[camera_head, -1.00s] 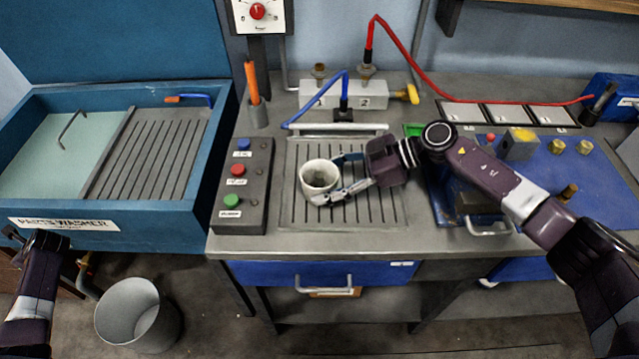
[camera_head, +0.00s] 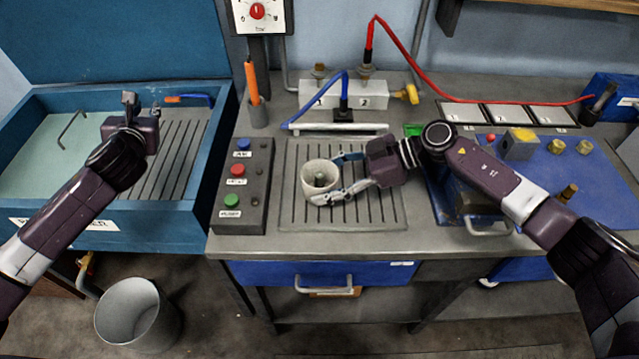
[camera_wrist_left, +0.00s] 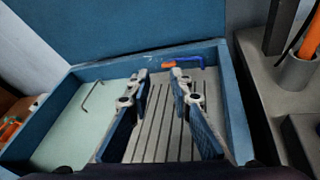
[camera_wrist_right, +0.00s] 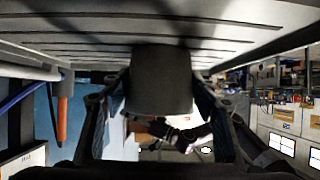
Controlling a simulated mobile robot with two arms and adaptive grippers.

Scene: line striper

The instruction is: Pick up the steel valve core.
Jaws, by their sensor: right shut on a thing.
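My left gripper (camera_head: 142,104) is over the blue parts washer (camera_head: 190,222). In the left wrist view its fingers (camera_wrist_left: 160,78) are apart with nothing between them.
A button box (camera_head: 243,185) stands between washer and plate. A grey holder (camera_head: 258,113) with an orange-handled tool is behind it. A valve block (camera_head: 345,95) with blue and red hoses is at the back. A blue mat (camera_head: 585,185) with brass parts lies right.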

